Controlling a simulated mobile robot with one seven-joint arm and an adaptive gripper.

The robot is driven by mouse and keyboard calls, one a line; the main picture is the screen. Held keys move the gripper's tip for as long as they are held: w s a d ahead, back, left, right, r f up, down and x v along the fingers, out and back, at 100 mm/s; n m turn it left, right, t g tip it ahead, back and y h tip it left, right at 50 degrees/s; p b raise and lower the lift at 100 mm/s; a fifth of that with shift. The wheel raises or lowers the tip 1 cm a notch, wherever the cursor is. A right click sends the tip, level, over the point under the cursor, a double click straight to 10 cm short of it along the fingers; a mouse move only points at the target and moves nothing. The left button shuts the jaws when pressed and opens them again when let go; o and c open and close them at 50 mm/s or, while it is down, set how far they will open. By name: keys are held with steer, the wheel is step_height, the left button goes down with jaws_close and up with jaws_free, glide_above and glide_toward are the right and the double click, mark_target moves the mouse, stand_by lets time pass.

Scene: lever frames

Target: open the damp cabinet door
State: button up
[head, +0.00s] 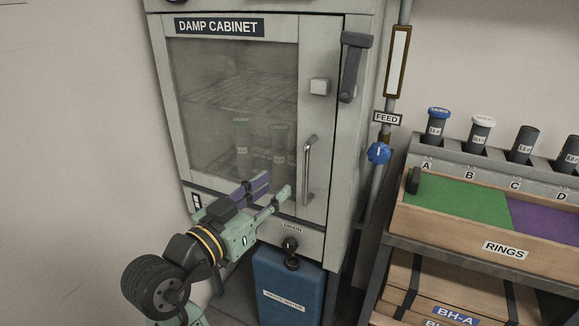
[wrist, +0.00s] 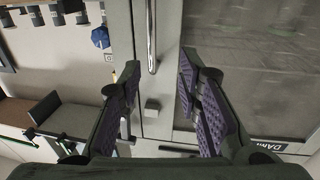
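The damp cabinet (head: 217,27) stands upright, with its glass-panelled door (head: 235,90) flush in the frame. A vertical metal bar handle (head: 308,172) is on the door's right side and also shows at the top of the wrist view (wrist: 151,38). A dark lever (head: 350,68) is at the cabinet's upper right edge. My gripper (head: 277,187) is open and empty, in front of the lower door and left of the handle. Its purple-padded fingers are apart in the wrist view (wrist: 158,66).
A blue FEED knob (head: 378,153) is on a pipe right of the cabinet. A rack with several labelled tubes and a wooden RINGS tray (head: 505,249) stand further right. A blue container (head: 287,287) is below the cabinet, under the DRAIN knob (head: 290,244).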

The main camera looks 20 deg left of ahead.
mark_target(304, 171)
steer(key=shift+h, duration=0.3)
steer(key=p+x, duration=0.1)
steer(key=x, duration=0.6)
steer(key=d+p+x, duration=0.1)
steer(key=x, duration=0.3)
steer(key=shift+s+f+p, duration=0.15)
steer(key=shift+f+p, duration=0.15)
steer(key=shift+f, duration=0.1)
steer(key=shift+c, duration=0.2)
jaws_close()
